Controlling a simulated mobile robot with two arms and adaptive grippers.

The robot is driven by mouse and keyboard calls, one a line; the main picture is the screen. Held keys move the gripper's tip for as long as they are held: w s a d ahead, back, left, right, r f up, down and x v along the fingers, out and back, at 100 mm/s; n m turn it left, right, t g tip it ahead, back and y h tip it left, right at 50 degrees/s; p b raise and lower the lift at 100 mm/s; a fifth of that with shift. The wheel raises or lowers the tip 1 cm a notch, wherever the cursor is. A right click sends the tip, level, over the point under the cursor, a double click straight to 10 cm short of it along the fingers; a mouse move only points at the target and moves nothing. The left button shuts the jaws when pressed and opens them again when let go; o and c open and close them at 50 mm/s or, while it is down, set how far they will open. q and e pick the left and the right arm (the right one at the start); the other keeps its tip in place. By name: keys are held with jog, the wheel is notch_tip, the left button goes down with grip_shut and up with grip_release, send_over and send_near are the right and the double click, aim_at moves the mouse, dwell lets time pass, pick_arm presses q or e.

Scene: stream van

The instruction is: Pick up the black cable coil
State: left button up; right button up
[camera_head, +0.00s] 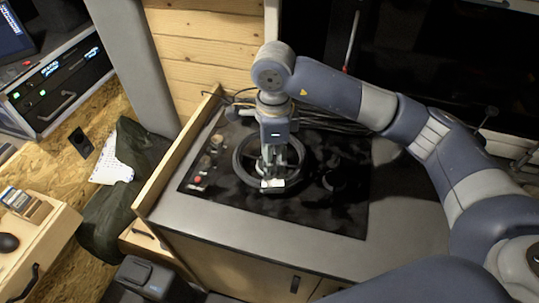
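The black cable coil (241,167) lies as a dark ring on the black panel on top of the grey counter. My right arm comes in from the right, and its gripper (272,178) points straight down over the coil. The fingers reach down within the ring's outline and hide part of it. I cannot tell whether they are open or shut, or whether they touch the coil. My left gripper is not in view.
The black panel (310,212) carries small knobs at its left. A wooden edge board (172,165) bounds the counter (215,224) on the left. Loose black cables (335,124) lie behind the coil. A dark green cloth (107,216) hangs left of the counter.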

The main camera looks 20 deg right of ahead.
aim_at(273, 182)
notch_tip(273, 182, down, 3)
jog(key=shift+s+f+p, duration=0.1)
jog(key=shift+f+p, duration=0.05)
jog(key=shift+p, duration=0.25)
jog(key=shift+f+p, duration=0.5)
notch_tip(273, 182, down, 4)
jog(key=shift+s+f+p, duration=0.1)
jog(key=shift+p, duration=1.05)
jog(key=shift+f, duration=0.15)
grip_shut()
